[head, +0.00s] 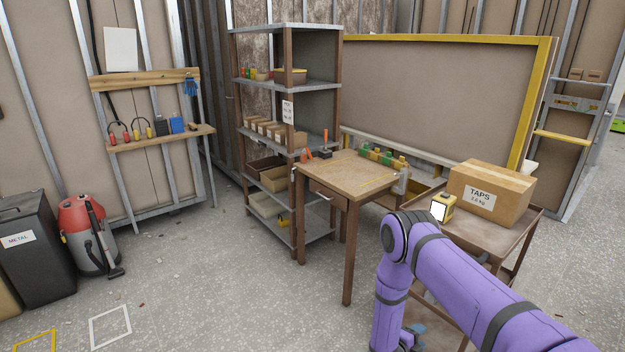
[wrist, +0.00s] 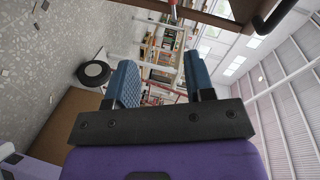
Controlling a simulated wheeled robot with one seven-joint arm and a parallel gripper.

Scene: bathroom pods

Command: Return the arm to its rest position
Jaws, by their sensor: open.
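My purple arm bends at the lower right of the head view, with its forearm hanging down in front of the trolley. In the wrist view my gripper (wrist: 160,85) shows two blue fingers set well apart, with nothing between them. In the head view only a bit of blue (head: 416,328) shows low beside the forearm; the rest of the gripper is hidden there.
A brown trolley (head: 520,232) stands close behind my arm, carrying a TAPS box (head: 490,193) and a small yellow device (head: 443,206). A wooden workbench (head: 345,176) and a shelf unit (head: 287,83) stand further back.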

